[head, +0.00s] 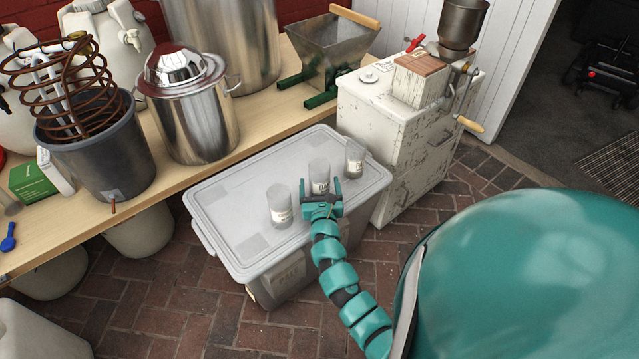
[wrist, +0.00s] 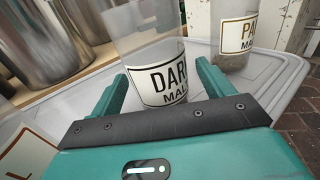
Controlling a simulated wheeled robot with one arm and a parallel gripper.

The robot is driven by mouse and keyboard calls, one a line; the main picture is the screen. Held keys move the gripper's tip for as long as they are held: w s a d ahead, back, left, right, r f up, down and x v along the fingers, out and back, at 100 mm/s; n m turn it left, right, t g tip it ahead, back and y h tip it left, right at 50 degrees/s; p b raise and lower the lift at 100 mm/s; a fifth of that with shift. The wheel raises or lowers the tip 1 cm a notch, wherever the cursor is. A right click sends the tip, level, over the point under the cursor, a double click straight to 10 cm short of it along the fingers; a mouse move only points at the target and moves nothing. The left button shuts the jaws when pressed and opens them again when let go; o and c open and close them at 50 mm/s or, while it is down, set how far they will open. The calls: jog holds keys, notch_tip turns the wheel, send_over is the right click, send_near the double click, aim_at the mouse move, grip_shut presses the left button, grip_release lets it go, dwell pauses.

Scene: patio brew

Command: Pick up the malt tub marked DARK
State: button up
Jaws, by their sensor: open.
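The DARK malt tub (wrist: 165,80) is a clear cylinder with a cream label reading "DAR" and "MAL". It stands on the grey lid of a plastic storage box (head: 225,190), and is the middle of three tubs in the head view (head: 319,172). My gripper (head: 322,207) is open, with one finger on each side of the tub's lower part in the wrist view (wrist: 160,92). I cannot tell whether the fingers touch it. A tub labelled "PA" (head: 355,158) stands to the right, also in the wrist view (wrist: 238,35). A third tub (head: 280,207) stands to the left.
A wooden bench (head: 165,185) behind the box holds a steel pot (head: 195,110), a dark bucket with a copper coil (head: 98,150) and a hopper mill (head: 330,45). A worn white cabinet (head: 410,150) stands right of the box. Brick floor is clear in front.

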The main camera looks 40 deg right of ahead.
jog(key=shift+x, duration=1.25)
jog(key=c, duration=1.1)
jog(key=shift+o, duration=0.2)
jog(key=shift+r, duration=0.15)
